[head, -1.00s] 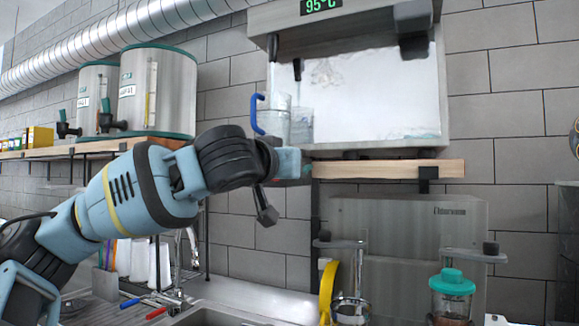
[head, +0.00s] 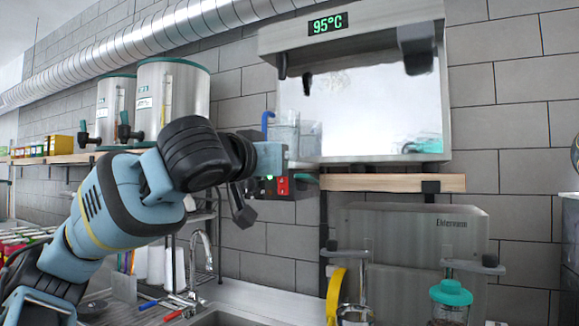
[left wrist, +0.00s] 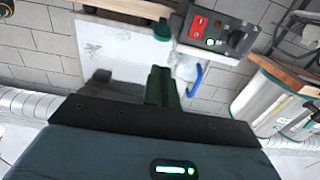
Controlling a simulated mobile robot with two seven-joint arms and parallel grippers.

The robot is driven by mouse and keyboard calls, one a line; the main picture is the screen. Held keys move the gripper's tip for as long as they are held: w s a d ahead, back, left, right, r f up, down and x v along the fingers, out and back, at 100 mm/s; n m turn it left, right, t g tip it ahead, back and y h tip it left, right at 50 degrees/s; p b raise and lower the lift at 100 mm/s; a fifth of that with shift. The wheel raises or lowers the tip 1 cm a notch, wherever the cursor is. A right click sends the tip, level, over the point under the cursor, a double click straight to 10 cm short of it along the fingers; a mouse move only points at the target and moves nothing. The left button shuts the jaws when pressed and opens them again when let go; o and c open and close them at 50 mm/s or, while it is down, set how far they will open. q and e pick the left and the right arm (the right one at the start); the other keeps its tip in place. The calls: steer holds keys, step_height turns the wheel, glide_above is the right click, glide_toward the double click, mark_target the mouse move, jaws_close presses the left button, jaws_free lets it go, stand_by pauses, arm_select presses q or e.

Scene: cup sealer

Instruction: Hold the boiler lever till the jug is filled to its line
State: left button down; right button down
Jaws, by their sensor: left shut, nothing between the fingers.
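The steel boiler (head: 275,38) hangs on the wall with a pale, shiny front and a green 95°C display. A dark block (head: 416,52) sticks out at its upper right, perhaps the lever grip; small black parts hang at its left. The clear jug (head: 286,137) with a blue handle stands at the boiler's left; its handle (left wrist: 196,80) shows in the left wrist view. Its line and water level cannot be made out. My left gripper (head: 298,165) is in front of the jug's lower part, fingers (left wrist: 163,86) shut and empty. My right gripper is out of view.
A box with a red switch (head: 283,186) and green light sits just under my left gripper, beside the wooden shelf (head: 395,183). Steel urns (head: 172,95) stand at the left. A machine with a teal-lidded cup (head: 451,293) and a tap (head: 205,250) are below.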

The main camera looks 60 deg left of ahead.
arm_select(q)
steer(key=shift+v, duration=1.1)
steer(key=shift+d, duration=0.1)
